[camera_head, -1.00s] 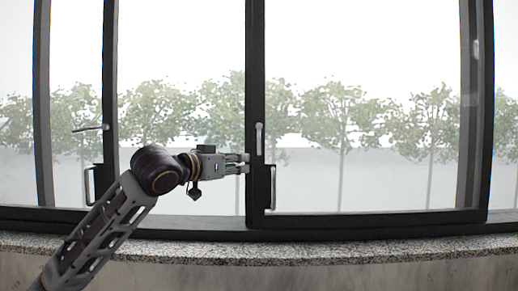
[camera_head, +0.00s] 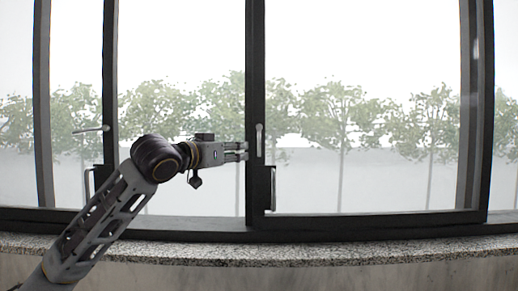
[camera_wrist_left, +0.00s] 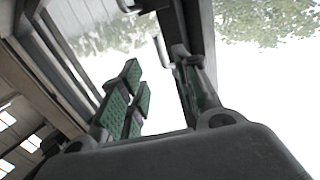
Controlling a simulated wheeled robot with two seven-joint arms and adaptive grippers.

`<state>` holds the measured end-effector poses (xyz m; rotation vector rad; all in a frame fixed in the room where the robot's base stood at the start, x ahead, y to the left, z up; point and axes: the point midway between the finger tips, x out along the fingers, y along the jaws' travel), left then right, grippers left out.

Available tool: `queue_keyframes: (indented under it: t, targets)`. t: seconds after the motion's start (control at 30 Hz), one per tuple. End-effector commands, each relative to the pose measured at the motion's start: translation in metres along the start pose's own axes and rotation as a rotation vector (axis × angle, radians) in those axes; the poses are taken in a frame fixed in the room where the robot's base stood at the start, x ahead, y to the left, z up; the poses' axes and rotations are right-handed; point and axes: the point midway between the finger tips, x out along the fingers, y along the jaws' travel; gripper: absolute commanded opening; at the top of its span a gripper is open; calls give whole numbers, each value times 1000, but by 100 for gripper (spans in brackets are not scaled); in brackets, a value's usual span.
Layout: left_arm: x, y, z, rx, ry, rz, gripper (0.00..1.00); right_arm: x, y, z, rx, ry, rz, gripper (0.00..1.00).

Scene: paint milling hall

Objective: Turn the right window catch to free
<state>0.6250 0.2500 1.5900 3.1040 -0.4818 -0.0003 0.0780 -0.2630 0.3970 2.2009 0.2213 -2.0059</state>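The right window catch (camera_head: 259,140) is a light grey lever on the dark middle upright of the window and stands upright, roughly vertical. My left gripper (camera_head: 243,151) comes in from the left, with its fingertips at the left edge of that upright, just left of and slightly below the lever's middle. I cannot tell whether it touches the upright. In the left wrist view its green-padded fingers (camera_wrist_left: 163,92) are apart with an empty gap between them. The left window catch (camera_head: 91,129) lies roughly horizontal. My right gripper is not in view.
The dark middle upright (camera_head: 255,60) is close to the fingers. A pull handle (camera_head: 273,187) sticks out below the right catch, and another pull handle (camera_head: 88,184) is at the left. A speckled stone sill (camera_head: 330,251) runs below the window.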

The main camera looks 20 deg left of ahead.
Motion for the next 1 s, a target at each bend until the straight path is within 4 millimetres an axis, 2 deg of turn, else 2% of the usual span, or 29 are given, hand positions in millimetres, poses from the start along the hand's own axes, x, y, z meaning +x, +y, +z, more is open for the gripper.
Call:
queue_keyframes:
  t: [0.7,1.0]
  targets:
    - [92,1,-3,0,0,2,32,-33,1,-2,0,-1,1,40]
    - [117,1,-2,0,0,1,32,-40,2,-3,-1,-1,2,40]
